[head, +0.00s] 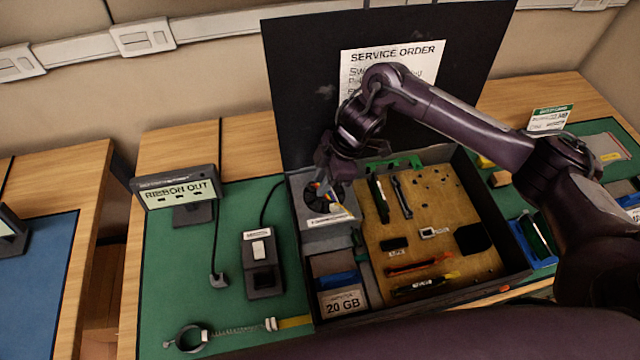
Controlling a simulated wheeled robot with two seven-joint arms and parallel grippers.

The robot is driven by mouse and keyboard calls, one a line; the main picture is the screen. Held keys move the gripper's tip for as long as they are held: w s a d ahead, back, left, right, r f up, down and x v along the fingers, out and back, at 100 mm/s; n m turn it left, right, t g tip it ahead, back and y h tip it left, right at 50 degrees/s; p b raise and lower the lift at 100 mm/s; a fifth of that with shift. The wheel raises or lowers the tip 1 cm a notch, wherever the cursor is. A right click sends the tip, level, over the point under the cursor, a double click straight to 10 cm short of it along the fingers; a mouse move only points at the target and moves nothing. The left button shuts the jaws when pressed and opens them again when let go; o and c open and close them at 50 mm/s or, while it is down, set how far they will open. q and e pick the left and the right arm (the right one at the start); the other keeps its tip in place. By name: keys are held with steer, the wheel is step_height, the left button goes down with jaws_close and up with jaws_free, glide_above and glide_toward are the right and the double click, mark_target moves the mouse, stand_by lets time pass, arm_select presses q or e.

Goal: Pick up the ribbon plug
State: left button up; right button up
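My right gripper (333,182) reaches down from the upper right over the grey fan unit (318,240) in the back left of the open black case. Its fingers are small and dark against the fan, so I cannot tell whether they are open or shut. A small pale yellow piece (342,212) shows just below the fingers, by the fan's label; I cannot tell if it is the ribbon plug or if the gripper touches it. A small dark plug (218,280) on the display's cable lies on the green mat. My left gripper is not in view.
The display (177,190) reads "RIBBON OUT". A black switch box (262,262) stands left of the case (420,295). The case holds a brown board (440,205) and a "20 GB" drive (343,302). The case's raised lid (300,90) stands behind.

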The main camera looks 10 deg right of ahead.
jaws_close()
